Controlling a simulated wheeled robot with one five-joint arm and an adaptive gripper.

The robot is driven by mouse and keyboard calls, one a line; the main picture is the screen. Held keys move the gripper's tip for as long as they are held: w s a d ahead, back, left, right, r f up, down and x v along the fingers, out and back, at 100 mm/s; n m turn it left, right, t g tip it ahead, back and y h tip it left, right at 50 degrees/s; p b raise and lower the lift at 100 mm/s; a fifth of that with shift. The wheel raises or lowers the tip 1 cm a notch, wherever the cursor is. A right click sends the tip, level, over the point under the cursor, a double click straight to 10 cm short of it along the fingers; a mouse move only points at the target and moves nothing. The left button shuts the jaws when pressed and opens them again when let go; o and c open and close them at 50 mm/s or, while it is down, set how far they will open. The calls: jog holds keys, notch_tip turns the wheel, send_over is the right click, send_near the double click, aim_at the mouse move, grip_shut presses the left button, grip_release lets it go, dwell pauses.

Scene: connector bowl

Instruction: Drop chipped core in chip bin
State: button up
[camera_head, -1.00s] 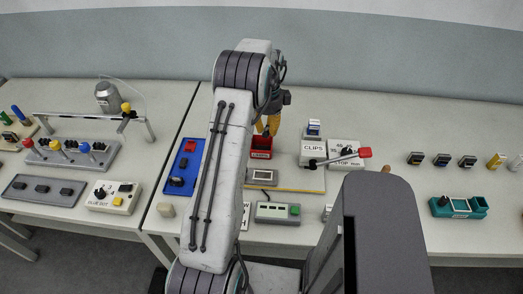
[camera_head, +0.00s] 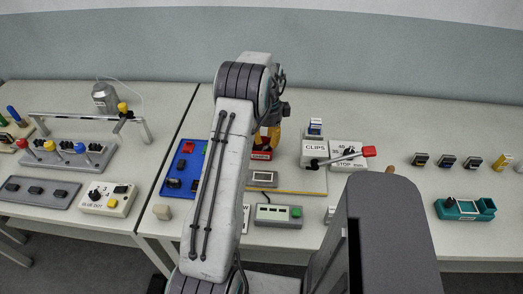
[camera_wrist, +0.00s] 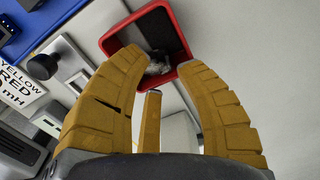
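The red bin (camera_head: 261,156) stands on the right-hand table, under my gripper (camera_head: 268,138); its label is too small to read now. In the wrist view the bin (camera_wrist: 113,42) shows a red rim and a dark inside. A small grey-white lump (camera_wrist: 158,62), possibly the chipped core, shows at the bin's near inner side. My gripper's yellow fingers (camera_wrist: 163,62) are spread at the rim, one on each side of the lump. I see a gap between the lump and the right finger. The third finger points toward the bin from below.
A blue tray (camera_head: 170,171) with small parts lies left of the bin. A white CLIPS box (camera_head: 314,149) and a lever box with a red knob (camera_head: 369,151) stand to the right. A grey device with a green button (camera_head: 278,215) sits in front.

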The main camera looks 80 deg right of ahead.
jog(key=shift+o, duration=1.2)
notch_tip(320, 180, up, 12)
dwell(0.6)
